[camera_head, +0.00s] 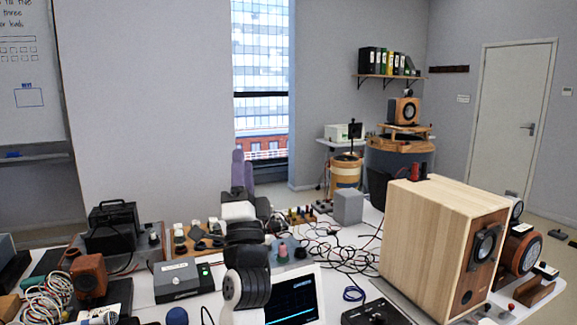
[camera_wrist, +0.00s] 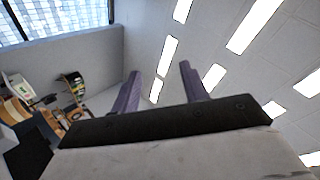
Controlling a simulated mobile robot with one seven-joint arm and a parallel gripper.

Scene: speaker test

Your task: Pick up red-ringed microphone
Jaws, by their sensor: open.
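In the head view my gripper (camera_head: 243,162) points upward before the window, above the workbench (camera_head: 335,268). It is clear of the things on the bench. My arm hides part of the bench's middle.
A large wooden speaker (camera_head: 425,240) stands at the bench's right. Tangled cables (camera_head: 345,255), a grey box (camera_head: 349,207), a tablet (camera_head: 293,300) and a grey device (camera_head: 182,281) crowd the bench. An orange-brown block (camera_head: 88,276) stands left.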

